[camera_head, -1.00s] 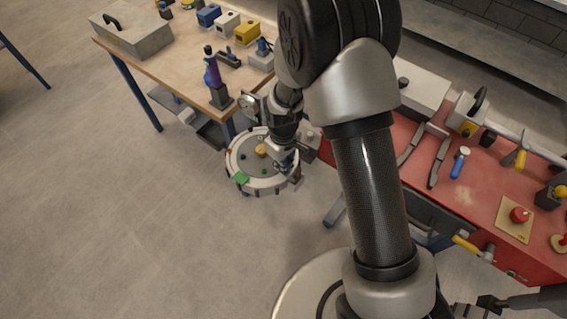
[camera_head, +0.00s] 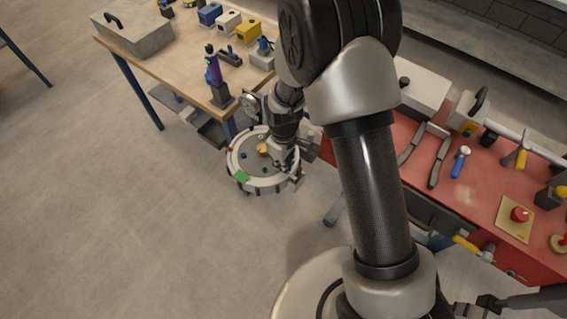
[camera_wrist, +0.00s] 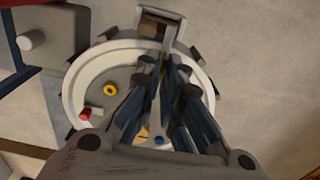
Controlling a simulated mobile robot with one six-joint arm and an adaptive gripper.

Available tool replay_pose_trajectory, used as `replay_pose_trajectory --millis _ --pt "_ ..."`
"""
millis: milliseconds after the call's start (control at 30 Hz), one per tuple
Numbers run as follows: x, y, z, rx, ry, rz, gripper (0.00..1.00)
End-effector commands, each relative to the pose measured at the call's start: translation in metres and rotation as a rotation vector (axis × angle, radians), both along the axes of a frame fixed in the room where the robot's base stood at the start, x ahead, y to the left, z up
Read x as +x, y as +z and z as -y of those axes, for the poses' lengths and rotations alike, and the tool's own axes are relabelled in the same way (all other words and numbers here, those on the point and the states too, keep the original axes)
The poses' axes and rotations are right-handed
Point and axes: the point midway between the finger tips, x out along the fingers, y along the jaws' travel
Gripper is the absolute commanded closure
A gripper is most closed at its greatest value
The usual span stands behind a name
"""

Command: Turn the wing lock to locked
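The round sandbed (camera_head: 239,181) has a pale rim and stands between the wooden table and the red bench. It also shows in the wrist view (camera_wrist: 77,88). At its rim, at the top of the wrist view, is a grey bracket with a brown block (camera_wrist: 154,27), which may be the wing lock; its setting cannot be read. My gripper (camera_wrist: 163,66) points down over the bed's rim side, its dark fingers close together around a narrow pale piece. I cannot tell whether they touch it. In the head view my gripper (camera_head: 285,160) hides part of the bed's right side.
Inside the bed are a yellow ring (camera_wrist: 110,90), a red peg (camera_wrist: 85,113) and a green block (camera_head: 242,176). The wooden table (camera_head: 180,62) is behind left. The red bench (camera_head: 480,205) with tools is right. Floor at front left is clear.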

Motion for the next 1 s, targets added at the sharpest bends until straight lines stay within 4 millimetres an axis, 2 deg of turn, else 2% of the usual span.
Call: replay_pose_trajectory --millis 333,467,567,800,1000 --pt "-0.001 0.0 0.0 0.0 -0.002 -0.003 0.88" --pt "0.0 0.009 0.0 0.0 -0.002 0.0 0.88" --pt "0.0 0.025 0.0 0.001 -0.002 0.002 0.88" --pt "0.0 0.078 0.0 0.0 -0.001 0.003 0.88" --pt "0.0 0.109 0.0 0.0 -0.001 0.001 0.88"
